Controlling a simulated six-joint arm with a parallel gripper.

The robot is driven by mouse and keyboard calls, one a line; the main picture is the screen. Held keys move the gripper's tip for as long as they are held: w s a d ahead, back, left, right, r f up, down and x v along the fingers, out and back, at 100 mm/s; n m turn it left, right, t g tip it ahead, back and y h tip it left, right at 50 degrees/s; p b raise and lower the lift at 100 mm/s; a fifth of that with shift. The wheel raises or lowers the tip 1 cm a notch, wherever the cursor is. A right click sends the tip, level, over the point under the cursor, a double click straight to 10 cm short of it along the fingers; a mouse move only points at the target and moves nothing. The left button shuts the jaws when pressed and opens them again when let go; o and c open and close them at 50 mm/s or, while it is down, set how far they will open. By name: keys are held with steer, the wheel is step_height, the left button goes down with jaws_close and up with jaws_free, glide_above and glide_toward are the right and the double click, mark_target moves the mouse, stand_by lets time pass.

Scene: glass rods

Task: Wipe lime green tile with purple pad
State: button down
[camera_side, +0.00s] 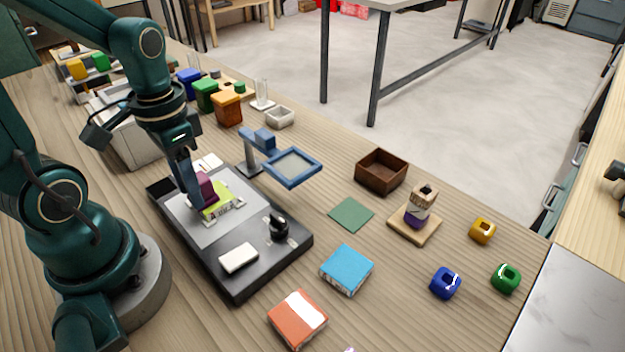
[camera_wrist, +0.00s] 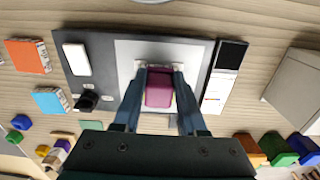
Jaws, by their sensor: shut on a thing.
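The lime green tile (camera_side: 222,203) lies in a pale clamp-like holder on the grey plate of a black board (camera_side: 225,285). The purple pad (camera_side: 206,187) is over the tile's upper left part in the side view. My gripper (camera_side: 197,190) is shut on the pad and points down at the tile. In the wrist view the pad (camera_wrist: 159,88) sits between the two fingers of my gripper (camera_wrist: 160,90). The pad hides most of the tile there. I cannot tell whether the pad's underside touches the tile.
A blue-framed magnifier (camera_side: 292,167) stands behind the board. A black knob (camera_side: 278,226) and a white block (camera_side: 238,258) are on the board. Blue (camera_side: 347,269) and orange (camera_side: 298,318) boxes lie in front. A brown tray (camera_side: 382,171) and green cloth (camera_side: 351,214) lie to the right.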

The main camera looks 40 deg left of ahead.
steer(key=shift+s, duration=0.75)
step_height(320, 180, up, 8)
steer(key=shift+r, duration=0.2)
stand_by(0.3)
